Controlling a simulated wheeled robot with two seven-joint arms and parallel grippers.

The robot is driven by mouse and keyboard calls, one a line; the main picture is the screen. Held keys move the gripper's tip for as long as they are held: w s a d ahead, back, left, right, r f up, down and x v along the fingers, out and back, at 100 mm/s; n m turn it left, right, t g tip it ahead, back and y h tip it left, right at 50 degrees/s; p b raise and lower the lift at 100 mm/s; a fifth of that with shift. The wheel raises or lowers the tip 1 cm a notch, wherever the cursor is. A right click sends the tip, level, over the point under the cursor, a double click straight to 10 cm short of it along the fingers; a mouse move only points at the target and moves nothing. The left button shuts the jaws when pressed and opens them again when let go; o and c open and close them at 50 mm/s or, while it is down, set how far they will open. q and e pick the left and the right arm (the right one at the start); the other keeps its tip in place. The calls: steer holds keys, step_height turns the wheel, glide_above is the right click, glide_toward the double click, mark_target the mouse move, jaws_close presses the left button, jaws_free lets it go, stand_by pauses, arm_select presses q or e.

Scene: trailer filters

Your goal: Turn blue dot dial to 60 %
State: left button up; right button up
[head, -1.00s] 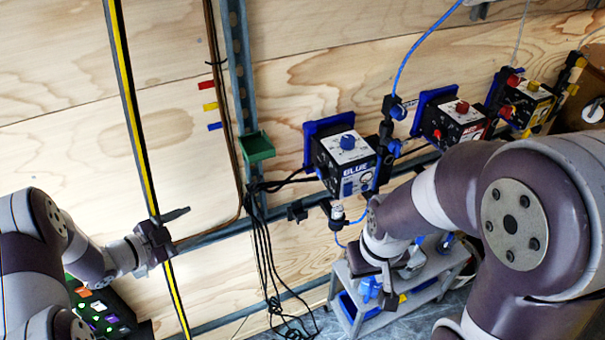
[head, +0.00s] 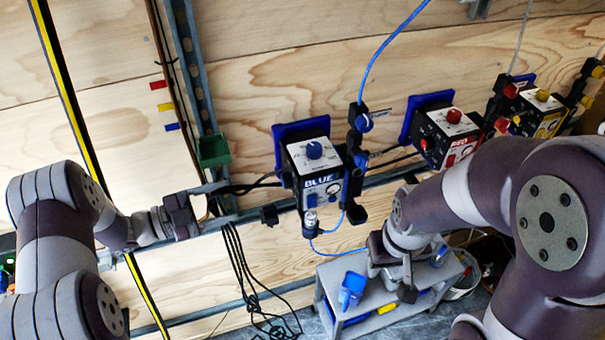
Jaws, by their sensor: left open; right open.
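The blue dot dial (head: 314,150) is a round blue knob on the top face of the box marked BLUE (head: 317,178), mounted on the wall rail in the middle of the head view. Its pointer setting is too small to read. My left gripper (head: 218,196) is open and empty, to the left of the BLUE box and a little lower than the dial, apart from both. My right gripper (head: 392,290) is open, low and to the right of the BLUE box, in front of a grey cart. It holds nothing that I can see.
A box with a red knob (head: 453,117) and one with a yellow knob (head: 543,97) stand to the right along the rail. The grey cart (head: 372,322) carries a blue container (head: 352,290).

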arm_select(q)
steer(key=p, duration=0.3)
glide_toward(287, 183)
steer(key=w, duration=0.2)
steer(key=f+p+x, duration=0.1)
steer(key=x, duration=0.6)
steer(key=shift+d+f, duration=0.1)
steer(key=shift+f, duration=0.05)
steer(key=shift+c, duration=0.3)
steer(key=shift+d, duration=0.1)
steer(key=c, duration=1)
